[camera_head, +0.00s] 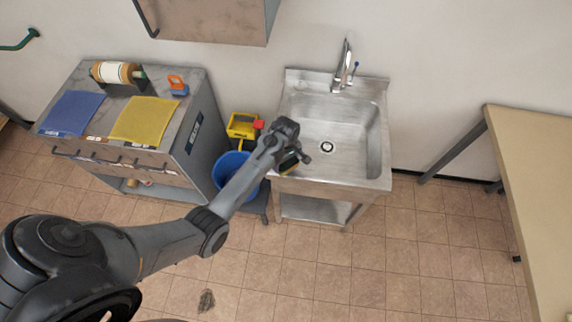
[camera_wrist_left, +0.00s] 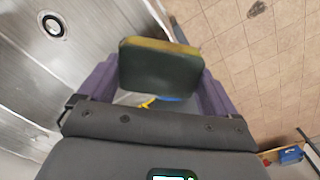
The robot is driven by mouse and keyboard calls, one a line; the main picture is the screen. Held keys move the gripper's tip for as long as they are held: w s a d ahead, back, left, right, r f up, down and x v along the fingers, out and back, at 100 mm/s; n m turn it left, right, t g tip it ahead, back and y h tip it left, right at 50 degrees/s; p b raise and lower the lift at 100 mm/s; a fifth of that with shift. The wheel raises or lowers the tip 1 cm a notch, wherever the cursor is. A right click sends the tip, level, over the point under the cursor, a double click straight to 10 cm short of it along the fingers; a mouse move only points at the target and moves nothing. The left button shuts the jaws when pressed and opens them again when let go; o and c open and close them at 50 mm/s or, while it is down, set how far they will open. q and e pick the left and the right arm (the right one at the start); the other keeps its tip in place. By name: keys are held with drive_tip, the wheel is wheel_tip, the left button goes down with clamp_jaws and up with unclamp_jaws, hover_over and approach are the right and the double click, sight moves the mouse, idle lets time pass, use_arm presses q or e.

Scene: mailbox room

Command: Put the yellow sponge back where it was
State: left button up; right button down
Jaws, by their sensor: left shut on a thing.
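The yellow sponge (camera_wrist_left: 160,68) is between the two purple fingers of my left gripper (camera_wrist_left: 155,85) in the left wrist view. Its dark green face is toward the camera and a yellow edge shows along the top. My left gripper is shut on it. In the head view my left gripper (camera_head: 294,156) is over the front left corner of the metal sink (camera_head: 372,150), and the sponge (camera_head: 288,164) is mostly hidden by it. I cannot tell whether the sponge touches the sink rim. My right gripper is in neither view.
A blue bucket (camera_head: 226,166) and a yellow bucket (camera_head: 243,125) stand between sink and cabinet (camera_head: 205,135). The cabinet top holds a yellow cloth (camera_head: 145,120), a blue cloth (camera_head: 72,113) and a roll (camera_head: 115,72). A faucet (camera_head: 343,68) rises behind the basin. A table (camera_head: 535,170) stands right.

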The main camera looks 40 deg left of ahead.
sight(286, 162)
use_arm(q)
drive_tip(key=shift+a+f, duration=0.1)
drive_tip(key=shift+f, duration=1.95)
drive_tip(key=shift+f, duration=0.1)
drive_tip(key=o, duration=0.6)
